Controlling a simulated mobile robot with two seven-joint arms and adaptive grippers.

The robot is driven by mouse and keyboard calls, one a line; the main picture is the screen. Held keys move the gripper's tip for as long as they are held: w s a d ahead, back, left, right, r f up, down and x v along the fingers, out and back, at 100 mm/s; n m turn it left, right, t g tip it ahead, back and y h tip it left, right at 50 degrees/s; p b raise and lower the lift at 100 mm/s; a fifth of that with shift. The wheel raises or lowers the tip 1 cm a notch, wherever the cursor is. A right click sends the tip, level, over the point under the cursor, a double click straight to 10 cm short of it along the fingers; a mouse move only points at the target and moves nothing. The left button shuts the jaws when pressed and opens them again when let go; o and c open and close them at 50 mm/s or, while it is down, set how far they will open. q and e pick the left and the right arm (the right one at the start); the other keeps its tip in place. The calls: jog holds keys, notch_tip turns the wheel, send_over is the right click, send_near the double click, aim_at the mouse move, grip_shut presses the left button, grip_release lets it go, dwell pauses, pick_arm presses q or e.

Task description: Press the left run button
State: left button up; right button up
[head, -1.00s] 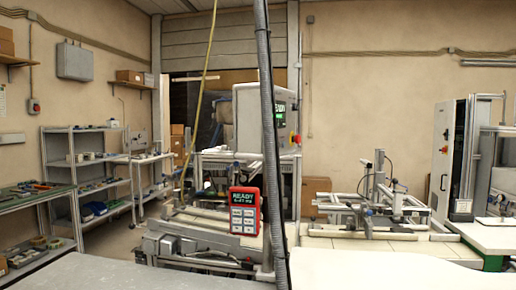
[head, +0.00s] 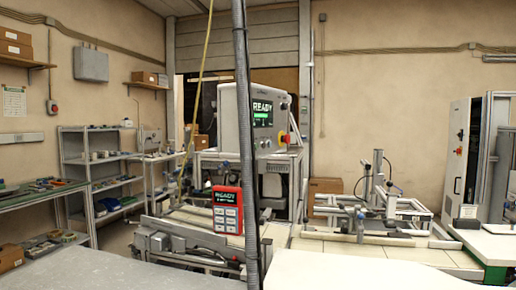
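A grey machine cabinet (head: 232,125) stands in the middle, with a lit screen (head: 262,112) that reads READY. Small round controls (head: 265,143) sit below the screen, too small to tell apart. A red and yellow knob (head: 283,137) is at the panel's right. A red panel (head: 227,210) with a small screen and several pale keys stands lower, in front of the machine. I cannot tell which control is the left run button. Neither gripper is in view.
A dark ribbed hose (head: 243,120) hangs vertically across the machine. Grey and white worktops (head: 85,272) fill the foreground. A metal fixture (head: 375,205) stands on the tiled bench at right. Shelves (head: 100,160) stand at left.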

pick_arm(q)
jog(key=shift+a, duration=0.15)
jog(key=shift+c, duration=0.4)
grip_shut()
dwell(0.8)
